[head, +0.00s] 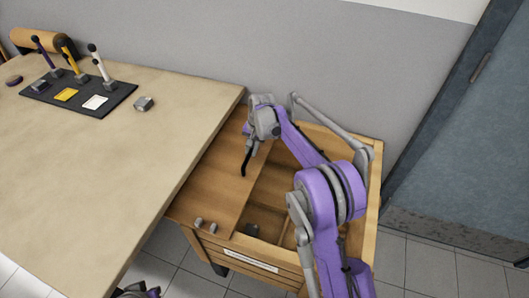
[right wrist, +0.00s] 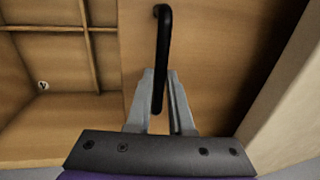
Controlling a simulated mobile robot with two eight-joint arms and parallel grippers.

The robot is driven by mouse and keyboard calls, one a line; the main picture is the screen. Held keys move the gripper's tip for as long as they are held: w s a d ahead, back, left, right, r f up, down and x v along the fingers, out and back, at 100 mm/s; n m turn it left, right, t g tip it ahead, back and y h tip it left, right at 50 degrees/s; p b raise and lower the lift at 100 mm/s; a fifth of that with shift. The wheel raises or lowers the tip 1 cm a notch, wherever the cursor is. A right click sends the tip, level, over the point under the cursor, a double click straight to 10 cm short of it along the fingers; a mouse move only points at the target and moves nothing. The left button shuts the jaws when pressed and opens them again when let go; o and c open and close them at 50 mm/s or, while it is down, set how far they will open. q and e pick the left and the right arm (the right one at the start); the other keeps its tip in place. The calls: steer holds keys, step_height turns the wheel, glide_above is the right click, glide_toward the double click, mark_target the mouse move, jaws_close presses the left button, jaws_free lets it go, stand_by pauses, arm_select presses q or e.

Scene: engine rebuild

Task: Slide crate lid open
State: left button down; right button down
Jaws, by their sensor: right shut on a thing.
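The wooden crate (head: 372,190) stands against the right end of the workbench. Its flat wooden lid (head: 215,172) covers the left part, beside the bench, and the right part lies open, showing dividers inside. A black bar handle (head: 246,160) stands on the lid. My right gripper (head: 251,143) reaches over the crate and is shut on this handle. In the right wrist view the handle (right wrist: 162,50) runs between the two grey fingers (right wrist: 160,105), with the lid (right wrist: 215,45) behind. My right arm hides part of the crate's right side. My left gripper is not seen.
The workbench (head: 110,150) carries a dark tray (head: 60,98) with several upright tools, and a small grey block (head: 144,103). Divider strips (right wrist: 88,45) show inside the crate. A grey wall (head: 330,70) stands behind and a blue-grey door (head: 475,150) at right.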

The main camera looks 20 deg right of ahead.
mark_target(238, 157)
steer(key=w+a, duration=0.3)
steer(key=a, duration=0.1)
steer(key=shift+w+a+p, duration=0.15)
steer(key=shift+w+p, duration=0.2)
steer(key=c, duration=0.8)
jaws_free()
step_height(238, 157, up, 11)
steer(key=s+d, duration=0.1)
steer(key=shift+s+d+f+p, duration=0.2)
steer(key=shift+d+p, duration=0.1)
steer(key=shift+p, duration=0.1)
